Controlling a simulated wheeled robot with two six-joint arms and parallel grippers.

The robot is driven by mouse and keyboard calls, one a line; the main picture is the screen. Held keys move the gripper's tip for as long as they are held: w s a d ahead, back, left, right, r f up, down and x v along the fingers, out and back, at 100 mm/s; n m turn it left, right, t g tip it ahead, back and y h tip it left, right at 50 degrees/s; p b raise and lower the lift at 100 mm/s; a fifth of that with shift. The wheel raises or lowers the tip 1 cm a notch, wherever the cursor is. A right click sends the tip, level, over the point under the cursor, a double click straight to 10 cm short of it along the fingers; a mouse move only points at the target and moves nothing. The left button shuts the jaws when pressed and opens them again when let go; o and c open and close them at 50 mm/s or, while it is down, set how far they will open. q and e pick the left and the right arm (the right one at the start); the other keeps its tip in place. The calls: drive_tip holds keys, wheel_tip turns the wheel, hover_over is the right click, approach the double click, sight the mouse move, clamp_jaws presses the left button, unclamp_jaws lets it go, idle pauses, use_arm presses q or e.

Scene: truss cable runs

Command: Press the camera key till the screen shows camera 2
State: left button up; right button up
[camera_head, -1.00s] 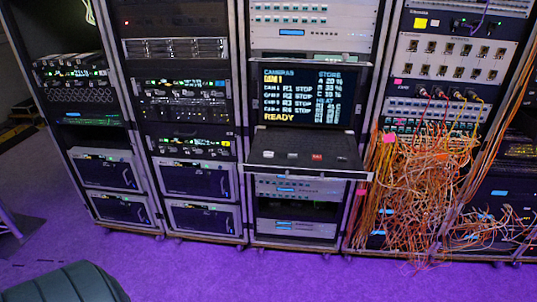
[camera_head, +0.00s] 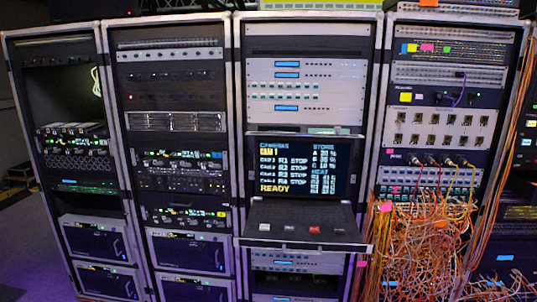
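The screen (camera_head: 302,168) stands in the third rack from the left. It has a "CAMERAS" heading, a highlighted line that seems to read "CAM 1", several camera rows marked "STOP", and "READY" at the bottom. Below it a dark key drawer (camera_head: 280,217) is pulled out. Neither gripper is in view.
Tall equipment racks stand side by side across the view. A thick tangle of orange cables (camera_head: 425,245) hangs from the rack just right of the drawer. Several closed cases (camera_head: 188,251) fill the lower left racks. Nothing visible stands in front of the drawer.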

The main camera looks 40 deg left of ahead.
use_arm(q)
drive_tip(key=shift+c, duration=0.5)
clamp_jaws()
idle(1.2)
